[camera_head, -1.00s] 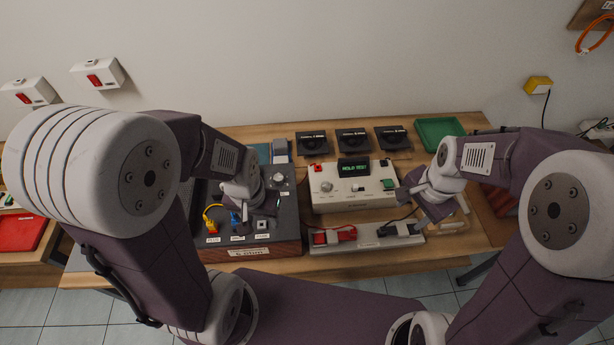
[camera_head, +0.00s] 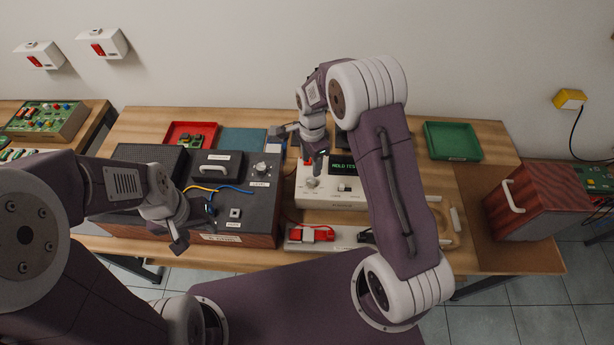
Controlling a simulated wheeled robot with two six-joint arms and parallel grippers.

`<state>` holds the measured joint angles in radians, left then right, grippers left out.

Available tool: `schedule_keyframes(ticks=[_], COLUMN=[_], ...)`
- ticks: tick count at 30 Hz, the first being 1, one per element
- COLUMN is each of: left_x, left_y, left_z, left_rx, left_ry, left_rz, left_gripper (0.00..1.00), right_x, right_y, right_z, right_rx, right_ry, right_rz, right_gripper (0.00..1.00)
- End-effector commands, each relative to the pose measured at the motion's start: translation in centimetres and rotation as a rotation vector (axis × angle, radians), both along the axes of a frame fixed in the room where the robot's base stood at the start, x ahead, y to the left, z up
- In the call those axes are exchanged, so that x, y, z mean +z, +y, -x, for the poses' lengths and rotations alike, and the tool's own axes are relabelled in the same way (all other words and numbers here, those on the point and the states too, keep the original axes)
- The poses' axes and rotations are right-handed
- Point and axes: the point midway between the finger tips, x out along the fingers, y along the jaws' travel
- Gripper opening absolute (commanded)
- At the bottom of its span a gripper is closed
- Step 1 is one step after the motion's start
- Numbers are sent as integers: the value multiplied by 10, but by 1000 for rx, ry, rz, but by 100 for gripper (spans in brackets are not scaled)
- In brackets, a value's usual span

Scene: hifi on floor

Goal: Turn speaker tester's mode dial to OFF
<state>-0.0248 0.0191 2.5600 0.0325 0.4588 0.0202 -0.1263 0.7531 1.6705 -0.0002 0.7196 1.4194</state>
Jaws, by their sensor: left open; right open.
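A white device (camera_head: 335,198) with a dark display showing green letters stands at the middle of the table. A round dial (camera_head: 312,183) sits at the left of its top face; its setting is too small to read. Its right part is hidden behind my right arm. A dark unit (camera_head: 262,205) with wood-look sides stands to its left and carries a silver knob (camera_head: 262,168). I cannot tell from labels which is the speaker tester. My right gripper (camera_head: 300,150) is open and empty, just above and behind the white device's dial. My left gripper (camera_head: 195,228) is open over the dark unit's front edge.
A power strip (camera_head: 296,240) with a red plug lies in front of the white device. Blue and yellow wires (camera_head: 222,190) cross the dark unit. A red tray (camera_head: 203,126) and a green tray (camera_head: 453,153) stand behind. A wooden box (camera_head: 535,200) is at the right.

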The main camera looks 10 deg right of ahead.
Motion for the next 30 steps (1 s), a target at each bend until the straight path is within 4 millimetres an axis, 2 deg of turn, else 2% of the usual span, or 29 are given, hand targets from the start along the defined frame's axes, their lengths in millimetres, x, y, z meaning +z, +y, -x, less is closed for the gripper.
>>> schedule_keyframes(ticks=[4, 12, 15, 19, 25, 26, 30], left_x=[3, 13, 14, 15, 15, 15, 15], left_y=[0, 0, 0, 0, 0, 0, 0], left_z=[0, 0, 0, 0, 0, 0, 0], left_rx=[0, 0, 0, 0, 0, 0, 0], left_ry=[0, 0, 0, 0, 0, 0, 0], left_rz=[0, 0, 0, 0, 0, 0, 0], left_gripper=[51, 51, 51, 51, 51, 51, 51], right_x=[-13, -67, -81, -89, -90, -90, -90], right_y=[0, -1, -1, -1, -1, -1, 0], right_z=[1, 2, 0, 0, 0, 0, 0], right_rx=[0, 0, 0, 0, 0, 0, 0], right_ry=[3, 4, 1, -1, -2, -2, -2], right_rz=[0, 0, 0, 0, -1, -1, -1], right_gripper=[51, 51, 51, 51, 51, 48, 9])
